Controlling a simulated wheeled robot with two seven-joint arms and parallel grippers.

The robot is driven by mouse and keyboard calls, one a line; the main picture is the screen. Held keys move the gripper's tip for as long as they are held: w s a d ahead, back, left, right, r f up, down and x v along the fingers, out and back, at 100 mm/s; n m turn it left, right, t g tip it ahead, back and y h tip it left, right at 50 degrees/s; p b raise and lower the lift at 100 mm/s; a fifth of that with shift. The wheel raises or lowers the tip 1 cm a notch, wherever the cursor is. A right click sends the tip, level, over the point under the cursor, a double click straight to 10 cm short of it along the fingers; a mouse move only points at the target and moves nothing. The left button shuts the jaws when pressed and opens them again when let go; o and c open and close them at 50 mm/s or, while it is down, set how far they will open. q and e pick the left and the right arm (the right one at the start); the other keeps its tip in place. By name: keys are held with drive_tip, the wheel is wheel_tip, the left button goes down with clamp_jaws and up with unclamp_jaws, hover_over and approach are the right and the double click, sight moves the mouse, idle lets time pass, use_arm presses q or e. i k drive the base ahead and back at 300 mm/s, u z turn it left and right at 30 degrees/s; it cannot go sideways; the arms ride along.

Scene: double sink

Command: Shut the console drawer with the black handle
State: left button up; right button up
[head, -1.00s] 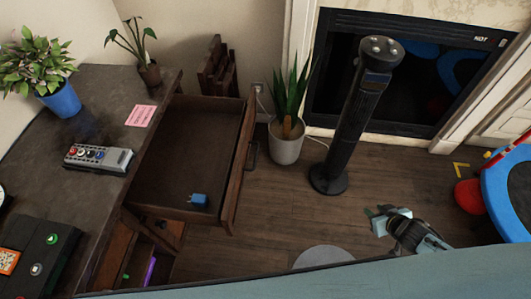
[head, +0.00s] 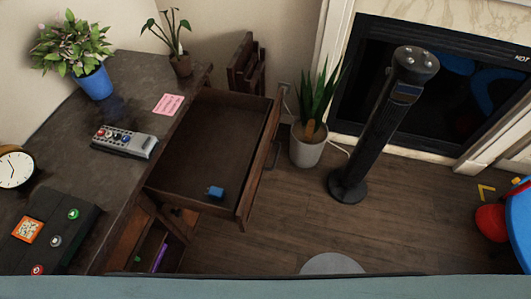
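The console drawer (head: 205,155) is pulled well out from the dark wooden console (head: 85,160) at left. Its brown front panel (head: 258,165) faces right, and a small dark handle (head: 274,155) shows on the panel's outer side. A small blue object (head: 215,192) lies inside the drawer near its front corner. Neither of my grippers shows in the head view, so their state is hidden.
On the console stand a potted plant (head: 95,80), a grey button panel (head: 123,142), a clock (head: 14,170) and a black box (head: 48,238). A potted snake plant (head: 307,148) and a black tower (head: 375,135) stand beyond the drawer. Floor (head: 300,220) right of it is clear.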

sight(225, 138)
drive_tip(key=u, duration=0.3)
drive_tip(key=k, duration=0.7)
drive_tip(key=u, duration=0.6)
drive_tip(key=k, duration=0.35)
drive_tip(key=z, duration=0.8)
drive_tip(key=i, duration=1.45)
drive_tip(key=u, duration=1.05)
